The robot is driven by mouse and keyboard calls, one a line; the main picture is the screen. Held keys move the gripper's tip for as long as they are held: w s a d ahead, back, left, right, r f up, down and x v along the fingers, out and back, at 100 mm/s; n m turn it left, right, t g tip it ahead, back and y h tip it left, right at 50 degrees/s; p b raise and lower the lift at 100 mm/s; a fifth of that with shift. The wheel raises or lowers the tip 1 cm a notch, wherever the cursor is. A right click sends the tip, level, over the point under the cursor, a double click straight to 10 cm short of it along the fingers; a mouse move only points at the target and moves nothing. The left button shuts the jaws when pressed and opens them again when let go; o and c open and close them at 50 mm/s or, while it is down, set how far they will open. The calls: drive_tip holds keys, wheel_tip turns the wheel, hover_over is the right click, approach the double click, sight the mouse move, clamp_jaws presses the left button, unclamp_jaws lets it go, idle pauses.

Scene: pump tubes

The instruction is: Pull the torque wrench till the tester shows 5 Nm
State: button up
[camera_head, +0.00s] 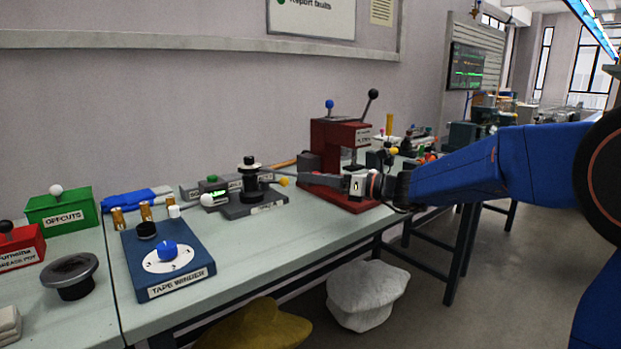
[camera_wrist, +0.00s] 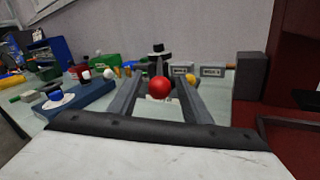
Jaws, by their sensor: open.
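The torque tester stands on the bench as a dark base (camera_head: 240,209) with a black post (camera_head: 249,174) and a small green-lit display (camera_head: 216,192). The reading is too small to make out. In the wrist view the black post (camera_wrist: 158,52) rises straight ahead. A red ball (camera_wrist: 159,88), perhaps the wrench's handle end, shows between the fingers of my gripper (camera_wrist: 160,76), with space on both sides. A yellow ball (camera_wrist: 190,78) is just right of the fingers. In the head view my gripper (camera_head: 302,179) is open, right of the tester, and hides the red ball.
A red press (camera_head: 335,137) stands close behind my gripper. A blue tape winder (camera_head: 178,258) sits left of the tester, with a green offcuts bin (camera_head: 60,207) farther left. The bench front (camera_head: 262,252) is clear. A white sack (camera_head: 366,294) lies below it.

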drive_tip(key=shift+w+a, duration=0.2)
drive_tip(key=shift+a, duration=0.45)
clamp_jaws()
drive_tip(key=shift+s, duration=0.1)
